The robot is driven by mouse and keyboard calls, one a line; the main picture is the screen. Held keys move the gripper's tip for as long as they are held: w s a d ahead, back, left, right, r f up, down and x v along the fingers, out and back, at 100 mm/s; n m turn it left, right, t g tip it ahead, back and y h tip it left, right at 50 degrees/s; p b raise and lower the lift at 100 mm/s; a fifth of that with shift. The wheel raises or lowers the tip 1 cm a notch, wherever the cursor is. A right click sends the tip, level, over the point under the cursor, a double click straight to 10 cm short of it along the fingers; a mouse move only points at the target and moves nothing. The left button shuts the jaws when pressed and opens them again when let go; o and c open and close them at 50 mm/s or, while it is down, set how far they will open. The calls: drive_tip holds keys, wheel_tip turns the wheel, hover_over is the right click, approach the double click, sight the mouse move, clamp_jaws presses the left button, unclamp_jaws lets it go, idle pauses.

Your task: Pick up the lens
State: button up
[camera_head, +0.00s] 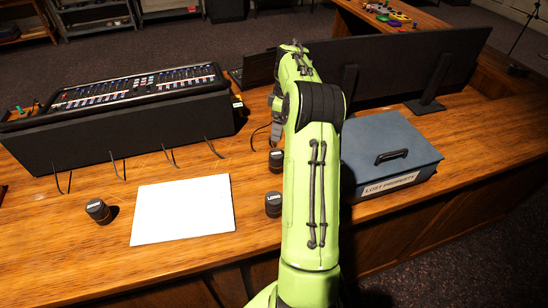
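A second black cylinder (276,160) stands farther back, also beside my arm. The third black cylinder (98,210) is at the left; its lettering is too small to read. My gripper (277,132) hangs down beyond the arm's bend, mostly hidden by my green arm. It appears near and above the second cylinder. I cannot tell whether its fingers are open or shut.
A white sheet (183,209) lies between the cylinders. A mixing console (130,110) stands at the back left, with thin cables in front. A blue lost property box (388,150) is right of my arm, with dark monitors (400,65) behind. The desk's front left is clear.

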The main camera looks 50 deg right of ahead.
hover_over(277, 153)
drive_tip(key=s, duration=0.2)
drive_tip(key=f, duration=0.6)
drive_tip(key=shift+w+d+f+b, duration=0.1)
drive_tip(key=shift+w+d+b, duration=0.1)
drive_tip(key=shift+b, duration=0.1)
drive_tip(key=f, duration=0.2)
drive_tip(key=w+f, duration=0.1)
drive_tip(key=f, duration=0.5)
drive_tip(key=shift+w+a+p, duration=0.25)
drive_tip(key=shift+a+p, duration=0.05)
drive_tip(key=shift+a, duration=0.05)
drive_tip(key=shift+w+f, duration=0.15)
drive_tip(key=shift+f, duration=0.05)
drive_tip(key=c, duration=0.5)
drive_tip(key=shift+r, duration=0.1)
drive_tip(key=c, duration=0.9)
